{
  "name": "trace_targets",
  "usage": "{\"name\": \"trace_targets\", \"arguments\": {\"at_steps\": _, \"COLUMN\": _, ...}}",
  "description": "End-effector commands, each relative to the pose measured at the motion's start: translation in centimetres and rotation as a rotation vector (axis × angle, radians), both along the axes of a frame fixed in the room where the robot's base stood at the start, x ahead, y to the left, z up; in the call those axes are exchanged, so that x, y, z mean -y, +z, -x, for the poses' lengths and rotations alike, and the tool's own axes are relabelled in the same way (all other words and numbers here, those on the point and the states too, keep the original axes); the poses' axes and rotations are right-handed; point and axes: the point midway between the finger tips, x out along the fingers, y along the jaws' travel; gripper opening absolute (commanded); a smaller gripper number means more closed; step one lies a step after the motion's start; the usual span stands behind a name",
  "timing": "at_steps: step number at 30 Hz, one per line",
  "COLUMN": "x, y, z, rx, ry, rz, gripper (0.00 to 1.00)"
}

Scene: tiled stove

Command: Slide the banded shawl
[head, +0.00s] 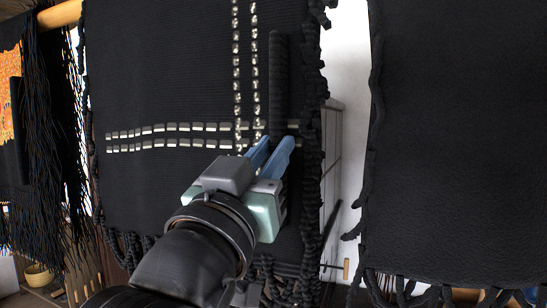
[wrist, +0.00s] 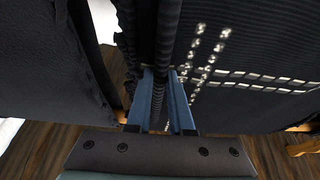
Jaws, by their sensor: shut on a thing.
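The banded shawl (head: 170,80) is a large black ribbed cloth hanging in the middle of the head view, with paired pale dashed bands running across and down it. It also shows at right in the wrist view (wrist: 270,45). A dark ridged upright strip (head: 279,80) stands out near its right edge. My gripper (head: 270,150) is at the lower end of this strip, in front of the cloth. In the wrist view, the blue fingers (wrist: 162,98) lie on either side of the strip (wrist: 167,40), shut on it. The fingers hide part of the strip.
Another plain black cloth (head: 460,130) hangs at right, across a narrow gap showing a white wall (head: 345,60). A fringed dark cloth with an orange patch (head: 8,95) hangs at far left. A wooden rod (head: 60,14) shows at top left. A yellow bowl (head: 38,275) is low at left.

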Motion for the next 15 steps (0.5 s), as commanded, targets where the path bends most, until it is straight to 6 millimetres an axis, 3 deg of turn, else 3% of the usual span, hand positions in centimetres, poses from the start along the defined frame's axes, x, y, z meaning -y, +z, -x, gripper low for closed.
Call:
{"name": "trace_targets", "arguments": {"at_steps": 13, "x": 0.05, "y": 0.05, "z": 0.00, "rx": 0.000, "ry": -0.001, "rz": -0.003, "gripper": 0.00}}
{"name": "trace_targets", "arguments": {"at_steps": 14, "x": 0.05, "y": 0.05, "z": 0.00, "rx": 0.000, "ry": 0.000, "rz": -0.002, "gripper": 0.21}}
{"name": "trace_targets", "arguments": {"at_steps": 15, "x": 0.04, "y": 0.05, "z": 0.00, "rx": 0.001, "ry": 0.000, "rz": -0.002, "gripper": 0.29}}
